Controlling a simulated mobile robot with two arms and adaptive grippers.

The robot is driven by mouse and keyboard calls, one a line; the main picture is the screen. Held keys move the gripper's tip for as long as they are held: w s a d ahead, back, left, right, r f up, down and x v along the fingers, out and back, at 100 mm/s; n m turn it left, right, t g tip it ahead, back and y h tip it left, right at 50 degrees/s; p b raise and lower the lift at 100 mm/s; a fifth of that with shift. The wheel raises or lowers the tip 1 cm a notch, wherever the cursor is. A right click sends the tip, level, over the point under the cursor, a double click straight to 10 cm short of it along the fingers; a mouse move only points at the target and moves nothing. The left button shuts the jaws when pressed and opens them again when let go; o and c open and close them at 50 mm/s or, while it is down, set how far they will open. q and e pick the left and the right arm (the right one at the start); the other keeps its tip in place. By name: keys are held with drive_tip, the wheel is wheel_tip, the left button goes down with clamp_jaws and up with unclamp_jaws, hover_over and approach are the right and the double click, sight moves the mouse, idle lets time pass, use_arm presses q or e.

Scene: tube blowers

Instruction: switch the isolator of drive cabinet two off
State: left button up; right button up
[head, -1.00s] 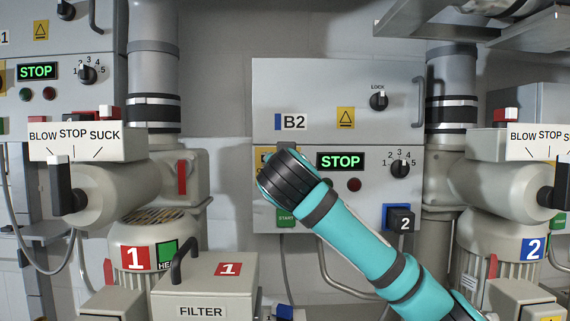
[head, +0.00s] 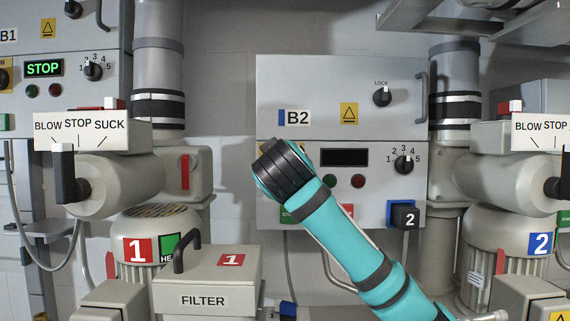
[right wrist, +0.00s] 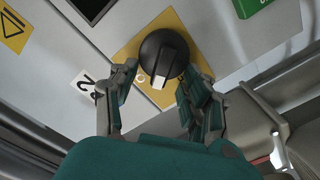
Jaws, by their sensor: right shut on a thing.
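Drive cabinet two (head: 285,85), labelled B2, is right of centre in the head view. Its display (head: 344,157) is dark. Its isolator is hidden there behind my teal right arm. In the right wrist view the isolator is a round black knob (right wrist: 164,52) on a yellow plate (right wrist: 150,28). Its white mark points down in the picture, towards a partly covered letter on the plate. My right gripper (right wrist: 158,84) has its fingers on either side of the knob and is shut on it. My left gripper is in neither view.
Cabinet B1 (head: 60,30) at the left shows a lit STOP. Blower 1 (head: 140,250) with its lever, a filter box (head: 215,275) and blower 2 (head: 500,235) stand in front.

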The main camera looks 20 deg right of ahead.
drive_tip(key=n, duration=0.7)
drive_tip(key=f+n, duration=0.1)
drive_tip(key=n, duration=0.3)
drive_tip(key=shift+a, duration=0.4)
drive_tip(key=o, duration=1.2)
drive_tip(key=shift+w+f, duration=0.1)
drive_tip(key=shift+f, duration=0.05)
drive_tip(key=shift+f, duration=0.1)
drive_tip(key=v, duration=1.2)
